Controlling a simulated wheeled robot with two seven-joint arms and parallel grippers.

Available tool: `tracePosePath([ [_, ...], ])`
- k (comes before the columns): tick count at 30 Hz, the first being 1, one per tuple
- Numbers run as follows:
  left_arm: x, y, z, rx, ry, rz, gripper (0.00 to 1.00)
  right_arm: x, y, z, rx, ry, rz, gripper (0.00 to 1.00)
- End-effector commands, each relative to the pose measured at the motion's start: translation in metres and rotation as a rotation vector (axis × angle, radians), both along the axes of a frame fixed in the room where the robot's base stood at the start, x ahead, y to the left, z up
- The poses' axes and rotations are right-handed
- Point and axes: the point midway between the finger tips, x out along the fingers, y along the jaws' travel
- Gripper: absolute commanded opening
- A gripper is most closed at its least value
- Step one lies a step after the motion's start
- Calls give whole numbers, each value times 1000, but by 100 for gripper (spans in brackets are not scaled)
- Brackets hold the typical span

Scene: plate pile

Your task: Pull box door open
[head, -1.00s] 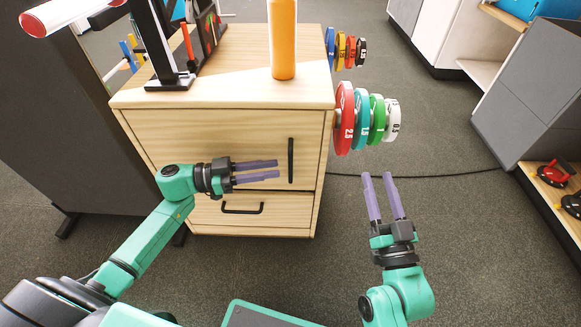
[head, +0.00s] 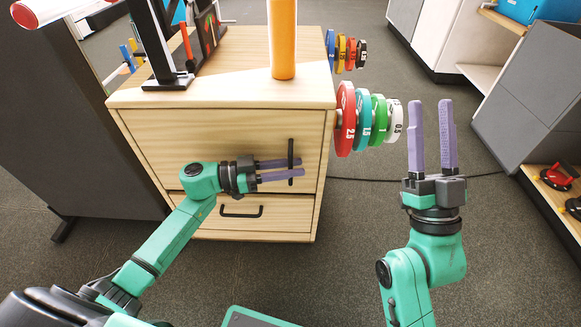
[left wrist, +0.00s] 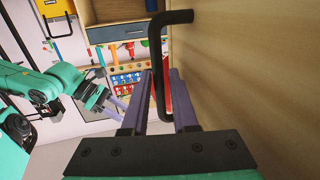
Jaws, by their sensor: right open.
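The box is a light wooden cabinet (head: 225,88) with an upper door (head: 215,140) that sits closed. The door's black vertical handle (head: 291,148) is at its right side; it also shows in the left wrist view (left wrist: 156,45). My left gripper (head: 301,168) reaches across the handle's lower part, and in the left wrist view its fingers (left wrist: 161,76) stand on either side of the bar with a gap between them. Whether either finger touches the bar is unclear. My right gripper (head: 431,102) is open and empty, right of the cabinet, pointing away from me.
A drawer with a black handle (head: 241,212) is below the door. An orange cylinder (head: 283,40) and a black stand (head: 168,80) are on top. Coloured weight plates (head: 346,120) stick out from the right side.

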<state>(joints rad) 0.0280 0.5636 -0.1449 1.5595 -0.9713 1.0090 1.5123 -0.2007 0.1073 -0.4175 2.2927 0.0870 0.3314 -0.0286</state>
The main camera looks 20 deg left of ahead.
Motion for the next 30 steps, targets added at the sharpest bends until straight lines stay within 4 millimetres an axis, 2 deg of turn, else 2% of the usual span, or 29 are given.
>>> tracePosePath([
  [1,0,0,0,0,0,0,15,0,0,0,0,0,0,50],
  [2,0,0,0,0,0,0,4,0,0,0,0,0,0,50],
  [3,0,0,0,0,0,0,0,0,0,0,0,1,0,50],
  [30,0,1,0,0,0,1,0,0,0,-1,0,3,0,50],
])
